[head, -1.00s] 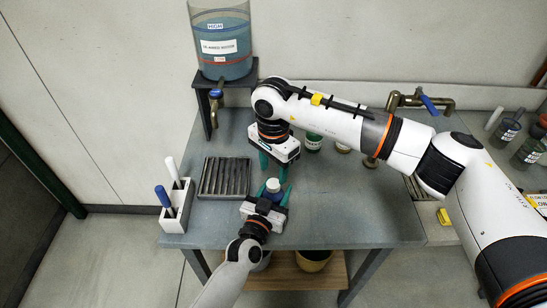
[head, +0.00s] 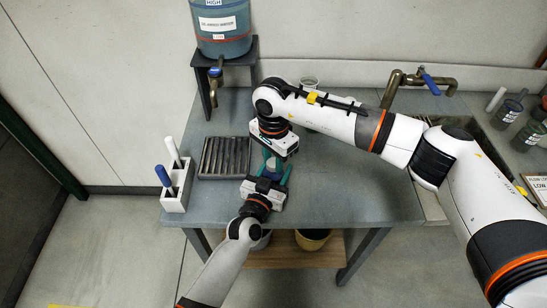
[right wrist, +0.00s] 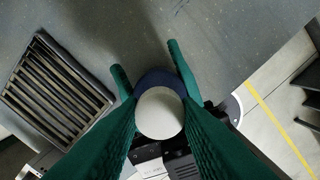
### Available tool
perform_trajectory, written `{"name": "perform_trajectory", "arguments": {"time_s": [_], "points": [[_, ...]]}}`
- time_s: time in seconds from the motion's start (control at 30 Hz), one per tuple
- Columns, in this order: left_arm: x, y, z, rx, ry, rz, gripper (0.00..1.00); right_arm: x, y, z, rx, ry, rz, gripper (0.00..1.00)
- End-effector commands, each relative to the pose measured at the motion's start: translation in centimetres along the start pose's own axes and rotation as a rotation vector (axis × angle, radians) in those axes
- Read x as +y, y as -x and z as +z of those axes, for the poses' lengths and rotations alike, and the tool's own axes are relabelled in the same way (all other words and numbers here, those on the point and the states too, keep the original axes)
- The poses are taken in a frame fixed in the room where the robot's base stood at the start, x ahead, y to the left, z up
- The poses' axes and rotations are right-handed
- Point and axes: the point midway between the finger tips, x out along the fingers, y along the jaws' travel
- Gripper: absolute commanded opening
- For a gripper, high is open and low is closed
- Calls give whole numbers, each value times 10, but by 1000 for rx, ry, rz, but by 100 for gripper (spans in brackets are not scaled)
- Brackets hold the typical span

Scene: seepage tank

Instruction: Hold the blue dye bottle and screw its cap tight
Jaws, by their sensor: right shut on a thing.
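The blue dye bottle (head: 271,172) stands upright on the grey bench, mostly hidden by my grippers. Its round white cap (right wrist: 160,113) shows from above in the right wrist view, with the dark blue bottle body (right wrist: 158,77) around it. My right gripper (head: 272,162) points down over the bottle, its green fingers shut on the cap from both sides. My left gripper (head: 274,176) reaches in from the front, low down, with one green finger on each side of the bottle body; it looks shut on it. The exact finger contact is partly hidden.
A slotted dark tray (head: 224,158) lies left of the bottle. A white holder (head: 177,190) with a white-handled and a blue-handled tool is at the bench's left edge. The tank (head: 222,25) stands on a raised stand behind. The bench's right front (head: 370,205) is clear.

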Motion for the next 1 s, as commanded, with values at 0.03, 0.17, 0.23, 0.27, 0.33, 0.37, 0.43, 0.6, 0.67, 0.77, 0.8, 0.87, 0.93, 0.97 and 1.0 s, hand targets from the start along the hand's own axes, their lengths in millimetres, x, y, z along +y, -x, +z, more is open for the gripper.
{"name": "perform_trajectory", "arguments": {"time_s": [0.03, 0.17, 0.23, 0.27, 0.33, 0.37, 0.43, 0.6, 0.67, 0.77, 0.8, 0.87, 0.93, 0.97, 1.0], "points": [[0, 0, -1, 1, 0, 1, 0, 0, 0, 0, 0, 0, -1, 3], [0, 0, -1, 1, 0, 1, 0, 0, 0, 0, 0, -41, -1, 2], [0, 0, -1, 1, 0, 1, 0, 0, 0, 0, 0, -128, -1, 2], [0, 0, -1, 1, 0, 1, 0, 0, 0, 0, 0, -180, -1, 2], [1, 0, -1, 1, 0, 1, 0, 0, 0, 0, 0, -326, -1, 2], [1, 0, -1, 1, 0, 1, 0, 0, 0, 0, 0, -391, -1, 2], [1, 0, -1, 1, 0, 1, 0, 0, 0, 0, 0, -538, -1, 2], [1, 0, -1, 1, 0, 1, 0, 0, 0, 0, 0, -761, -1, 2], [1, 0, -1, 1, 0, 1, 0, 0, 0, 0, 0, -757, -1, 2], [1, 0, -1, 1, 0, 1, 0, 0, -1, 0, 0, -756, -1, 36], [1, 0, -1, 1, 0, 1, 0, 0, -1, 0, 0, -755, -1, 42], [1, 0, -1, 1, 0, 1, 0, 0, -1, 0, 0, -755, -1, 52], [1, 0, -1, 1, 0, 1, 0, 0, -1, 0, 0, -754, -1, 55], [1, 0, -1, 1, 0, 1, 0, 0, -1, 0, 0, -754, -1, 55], [1, 0, -1, 1, 0, 1, 0, 0, -1, 0, 0, -754, -1, 55]]}}
